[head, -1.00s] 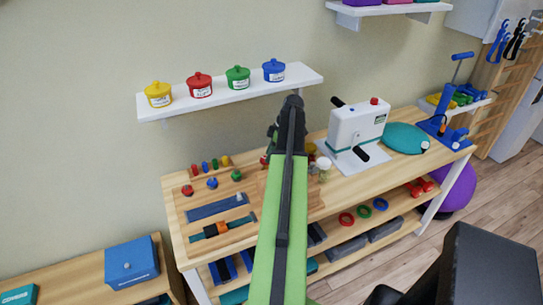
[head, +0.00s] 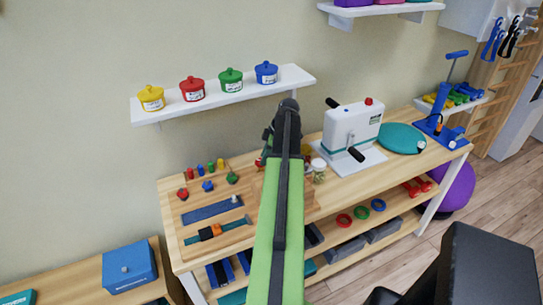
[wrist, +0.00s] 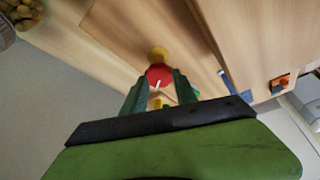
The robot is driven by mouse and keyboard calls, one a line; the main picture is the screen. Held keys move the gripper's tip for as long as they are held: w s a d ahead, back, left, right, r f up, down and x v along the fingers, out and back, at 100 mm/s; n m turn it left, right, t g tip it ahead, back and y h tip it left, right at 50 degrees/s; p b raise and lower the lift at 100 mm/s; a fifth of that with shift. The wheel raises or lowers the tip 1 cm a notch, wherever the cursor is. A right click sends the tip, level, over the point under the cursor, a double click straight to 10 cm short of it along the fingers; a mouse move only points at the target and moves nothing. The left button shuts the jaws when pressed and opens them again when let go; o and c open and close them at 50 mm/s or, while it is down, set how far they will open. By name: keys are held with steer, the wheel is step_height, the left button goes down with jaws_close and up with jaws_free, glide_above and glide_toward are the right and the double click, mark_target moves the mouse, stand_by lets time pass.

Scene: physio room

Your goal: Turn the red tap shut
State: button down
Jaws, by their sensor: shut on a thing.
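The red tap (wrist: 158,76) shows in the wrist view as a round red knob with a white mark. Yellow parts (wrist: 157,54) show on its far and near sides. My gripper (wrist: 159,90) has its two dark green fingers on either side of the knob, shut on it. The fingers partly cover what lies under the knob. In the head view my own arm hides the gripper and most of the tap; only a small red bit (head: 259,161) shows left of the arm.
The wooden bench (head: 330,193) carries a board with coloured pegs and knobs (head: 208,186) on the left. A glass jar (head: 318,170) and a white cranked machine (head: 352,128) stand right of my arm. A shelf (head: 225,98) with four-coloured pots hangs above.

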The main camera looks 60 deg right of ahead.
mark_target(257, 160)
steer(key=shift+w+a+f, duration=0.25)
steer(key=shift+w+a, duration=0.1)
steer(key=shift+a, duration=0.25)
steer(key=c, duration=1.1)
jaws_free()
steer(key=shift+a, duration=0.1)
steer(key=shift+o, duration=1.3)
steer(key=shift+w+f, duration=0.1)
steer(key=shift+w, duration=0.25)
steer(key=shift+o, duration=0.2)
steer(key=shift+w+d+f, duration=0.2)
steer(key=shift+w+f, duration=0.3)
steer(key=shift+w, duration=0.1)
steer(key=shift+w+d+f, duration=0.2)
steer(key=shift+w+f, duration=0.3)
steer(key=shift+w, duration=0.1)
steer(key=s+r, duration=0.1)
steer(key=s, duration=0.2)
steer(key=shift+r+p, duration=0.35)
steer(key=shift+w+d+r+p, duration=0.15)
steer(key=shift+d+r+p, duration=0.05)
steer(key=shift+p, duration=0.15)
steer(key=w+p+v, duration=0.2)
steer(key=p+v, duration=0.7)
steer(key=shift+d+r, duration=0.2)
steer(key=shift+r, duration=0.25)
steer(key=shift+s, duration=0.1)
